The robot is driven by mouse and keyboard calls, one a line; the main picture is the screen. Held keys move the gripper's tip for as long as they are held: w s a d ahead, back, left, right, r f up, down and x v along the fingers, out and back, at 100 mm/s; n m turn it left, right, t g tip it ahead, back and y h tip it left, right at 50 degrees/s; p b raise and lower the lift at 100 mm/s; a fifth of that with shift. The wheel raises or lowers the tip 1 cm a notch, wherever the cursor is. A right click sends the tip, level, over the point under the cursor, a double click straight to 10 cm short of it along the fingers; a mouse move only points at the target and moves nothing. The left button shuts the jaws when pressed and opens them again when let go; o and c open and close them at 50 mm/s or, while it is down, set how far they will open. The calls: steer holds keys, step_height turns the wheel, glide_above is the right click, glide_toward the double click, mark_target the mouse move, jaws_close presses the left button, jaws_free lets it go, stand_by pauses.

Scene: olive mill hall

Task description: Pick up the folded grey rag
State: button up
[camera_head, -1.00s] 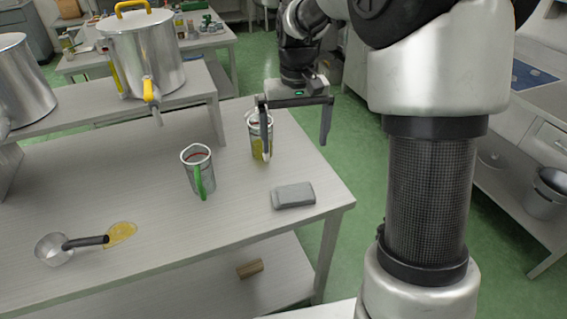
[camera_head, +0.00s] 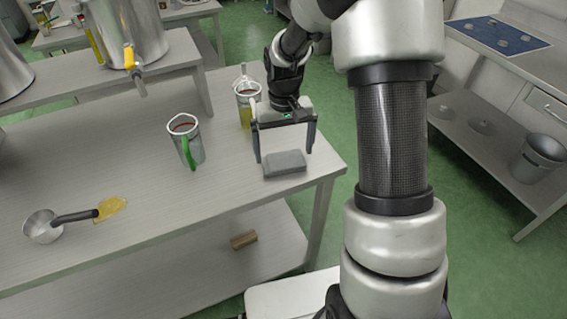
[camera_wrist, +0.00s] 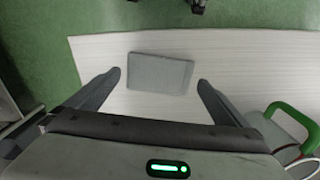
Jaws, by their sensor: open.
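The folded grey rag (camera_head: 285,164) lies flat on the table (camera_head: 140,210) near its right edge. In the wrist view the rag (camera_wrist: 160,74) lies ahead of and between the two fingertips, a little left of the picture's middle. My gripper (camera_head: 286,154) is open and empty, its two fingers on either side of the rag's far part in the head view. In the wrist view my gripper (camera_wrist: 160,78) shows its fingers spread wider than the rag. No contact with the rag shows. How high the fingertips are above the table I cannot tell.
A jug with a green handle (camera_head: 187,142) stands left of the rag. Another jug with yellow content (camera_head: 246,105) stands just behind my gripper's left finger. A saucepan (camera_head: 42,226) and a yellow spill (camera_head: 111,208) are at the front left. The table's right edge is close to the rag.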

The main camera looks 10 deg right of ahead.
mark_target(284, 161)
steer(key=shift+s+f, duration=0.1)
steer(key=shift+f, duration=1.45)
steer(key=c, duration=0.7)
step_height(284, 161, up, 10)
steer(key=shift+r+p, duration=0.1)
steer(key=shift+p, duration=0.3)
steer(key=shift+c, duration=0.2)
steer(key=shift+o, duration=1.1)
steer(key=shift+c, duration=0.6)
steer(key=s+r, duration=0.3)
steer(key=shift+a, duration=0.2)
